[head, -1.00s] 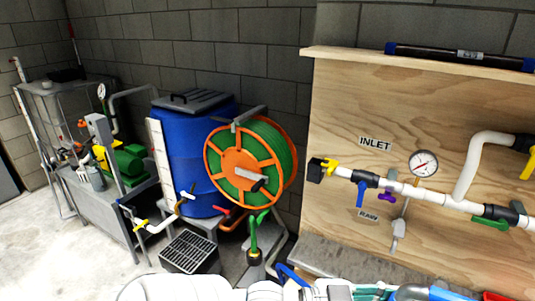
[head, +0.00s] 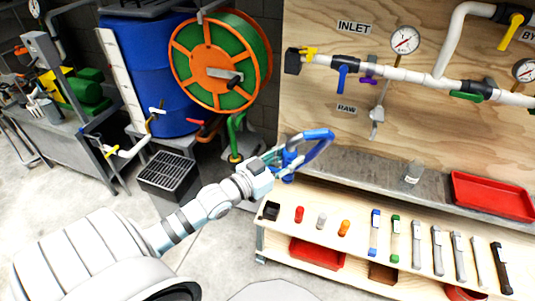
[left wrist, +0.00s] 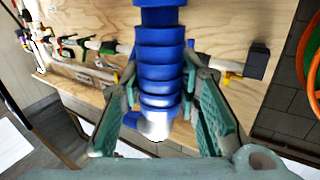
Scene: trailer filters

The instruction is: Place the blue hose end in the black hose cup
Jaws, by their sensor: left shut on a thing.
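My left gripper (head: 285,165) is shut on the blue hose end (head: 320,140) and holds it in the air above the left end of the shelf. In the left wrist view, the ribbed blue hose end (left wrist: 160,50) stands between the two fingers of my left gripper (left wrist: 162,100), with a pale tip at its lower end. A small black cup (head: 271,211) sits at the left corner of the wooden shelf, below and left of the gripper; it looks like the hose cup. My right gripper is out of view.
The wooden shelf (head: 330,247) carries red, grey and orange small parts and several upright-lying tools right of the cup. A grey ledge (head: 360,165) with a red tray (head: 490,196) runs behind. White piping (head: 420,77) is on the board. A black crate (head: 168,175) stands left.

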